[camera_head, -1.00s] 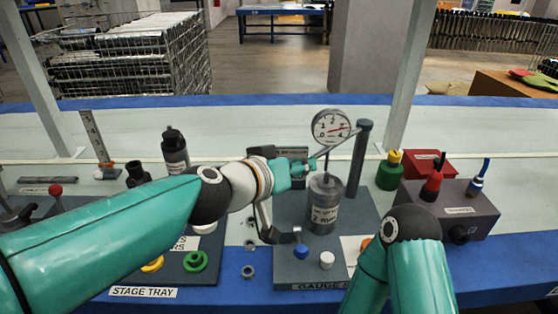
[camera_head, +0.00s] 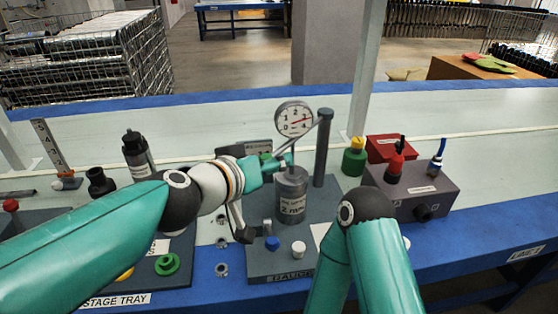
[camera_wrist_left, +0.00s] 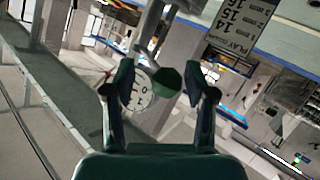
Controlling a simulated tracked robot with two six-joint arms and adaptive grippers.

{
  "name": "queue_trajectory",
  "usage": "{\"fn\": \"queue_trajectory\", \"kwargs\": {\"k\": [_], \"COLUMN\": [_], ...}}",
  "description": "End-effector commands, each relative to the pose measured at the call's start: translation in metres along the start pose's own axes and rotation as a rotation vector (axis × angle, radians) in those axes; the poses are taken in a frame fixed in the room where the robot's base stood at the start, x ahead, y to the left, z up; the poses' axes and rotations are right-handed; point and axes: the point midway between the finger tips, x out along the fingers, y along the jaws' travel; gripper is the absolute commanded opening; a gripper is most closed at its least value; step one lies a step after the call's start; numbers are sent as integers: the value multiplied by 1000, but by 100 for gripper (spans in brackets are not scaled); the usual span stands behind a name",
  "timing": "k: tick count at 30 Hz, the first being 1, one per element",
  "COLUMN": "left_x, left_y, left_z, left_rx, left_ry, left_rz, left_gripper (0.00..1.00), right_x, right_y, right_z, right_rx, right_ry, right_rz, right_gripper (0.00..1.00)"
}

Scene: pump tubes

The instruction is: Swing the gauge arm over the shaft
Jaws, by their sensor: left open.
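The gauge, with a round white dial (camera_head: 294,118), sits on a thin slanted arm (camera_head: 309,138) that meets the top of a dark upright post (camera_head: 323,150). Below it stands a grey cylinder (camera_head: 291,200) with a "2 mm" label; I cannot tell a separate shaft. My left gripper (camera_head: 284,161) is beside the lower end of the gauge arm, just above the cylinder. In the left wrist view its fingers (camera_wrist_left: 160,70) are open, with a green faceted end (camera_wrist_left: 167,83) and the dial (camera_wrist_left: 140,98) showing between them. Contact is unclear. My right gripper is out of view.
A base plate (camera_head: 258,263) carries a blue knob (camera_head: 272,243) and a white knob (camera_head: 298,249). A grey box (camera_head: 425,193), a red box (camera_head: 390,148) and a green jar (camera_head: 354,160) stand right of the post. A black bottle (camera_head: 137,154) stands at left.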

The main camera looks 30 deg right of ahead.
Motion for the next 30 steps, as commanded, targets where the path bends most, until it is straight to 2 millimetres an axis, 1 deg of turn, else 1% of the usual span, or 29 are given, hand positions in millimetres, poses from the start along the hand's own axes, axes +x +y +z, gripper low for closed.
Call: {"fn": "queue_trajectory", "kwargs": {"k": [4,8,11,18,21,26,30], "left_x": [-4,-17,-34,-82,-100,-116,-121], "left_y": [-1,0,0,1,2,2,2], "left_z": [-2,-2,-2,0,1,2,4], "left_rx": [0,-1,-1,0,1,0,-1], "left_ry": [4,5,6,4,3,1,-2], "left_rz": [-2,-2,-1,1,1,1,1], "left_gripper": [55,55,55,55,55,55,55], "right_x": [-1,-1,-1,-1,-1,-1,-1], "right_y": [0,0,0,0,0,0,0], "right_z": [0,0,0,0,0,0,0], "right_rx": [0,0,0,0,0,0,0], "right_ry": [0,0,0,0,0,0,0], "right_rz": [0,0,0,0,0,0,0], "right_gripper": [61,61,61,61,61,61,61]}}
